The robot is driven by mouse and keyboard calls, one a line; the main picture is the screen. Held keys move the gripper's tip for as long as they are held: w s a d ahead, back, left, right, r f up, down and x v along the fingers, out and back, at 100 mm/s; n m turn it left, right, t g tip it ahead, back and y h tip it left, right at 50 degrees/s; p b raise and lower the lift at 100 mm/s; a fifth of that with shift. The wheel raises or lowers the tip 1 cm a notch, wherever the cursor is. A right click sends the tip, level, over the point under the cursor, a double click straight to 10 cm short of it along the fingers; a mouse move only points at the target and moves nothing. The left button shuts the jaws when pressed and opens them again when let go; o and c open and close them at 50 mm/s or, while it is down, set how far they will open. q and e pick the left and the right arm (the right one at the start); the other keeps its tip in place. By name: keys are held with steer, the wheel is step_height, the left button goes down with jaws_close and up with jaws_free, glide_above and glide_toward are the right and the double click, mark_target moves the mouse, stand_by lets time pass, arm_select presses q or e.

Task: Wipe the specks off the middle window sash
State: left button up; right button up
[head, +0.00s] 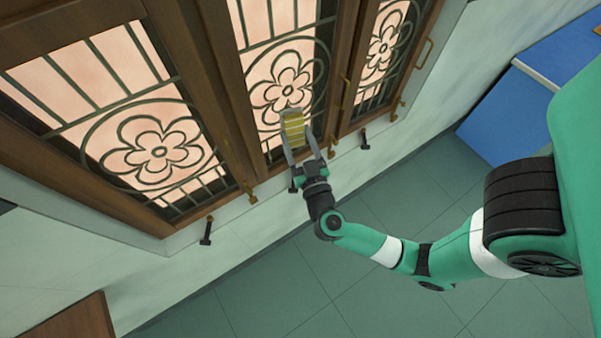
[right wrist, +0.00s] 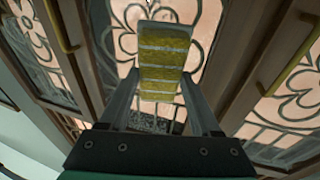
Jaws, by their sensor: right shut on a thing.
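The middle window sash (head: 260,62) has a brown wooden frame and a dark flower grille over pinkish panes. My right gripper (head: 295,138) is shut on a yellow sponge (head: 294,128) with pale stripes and holds it in front of the lower part of this sash. In the right wrist view the sponge (right wrist: 162,62) sits between the two fingers, with the grille (right wrist: 190,15) behind it. I cannot tell whether the sponge touches the pane. No specks can be made out, and the sponge hides part of the pane. My left gripper is not in view.
The left sash (head: 150,140) and right sash (head: 385,45) stand beside the middle one. Brass handles (head: 424,53) and dark stays (head: 207,231) stick out near the sill. A blue bench (head: 510,110) is at the right. The tiled floor (head: 400,190) below is clear.

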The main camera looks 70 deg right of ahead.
steer(key=f+t+b, duration=0.1)
steer(key=b, duration=0.1)
steer(key=s+f+t+b, duration=0.1)
steer(key=b, duration=0.1)
steer(key=shift+s+d+f+n+b, duration=0.15)
steer(key=shift+d+n+b, duration=0.2)
steer(key=shift+d+n, duration=0.05)
step_height(320, 180, down, 4)
steer(key=a+n+t+y+b, duration=0.2)
steer(key=a+t+b, duration=0.1)
steer(key=shift+w+d+b, duration=0.25)
steer(key=shift+w+d, duration=0.85)
steer(key=shift+w, duration=0.2)
steer(key=shift+w+d+b, duration=0.25)
steer(key=shift+w+d, duration=0.8)
steer(key=shift+w, duration=0.25)
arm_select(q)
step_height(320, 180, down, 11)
arm_select(e)
steer(key=shift+w, duration=0.1)
steer(key=shift+w+d, duration=0.6)
steer(key=shift+w, duration=0.05)
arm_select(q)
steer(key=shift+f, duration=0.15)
arm_select(e)
steer(key=shift+s+d, duration=1.2)
steer(key=shift+d, duration=0.15)
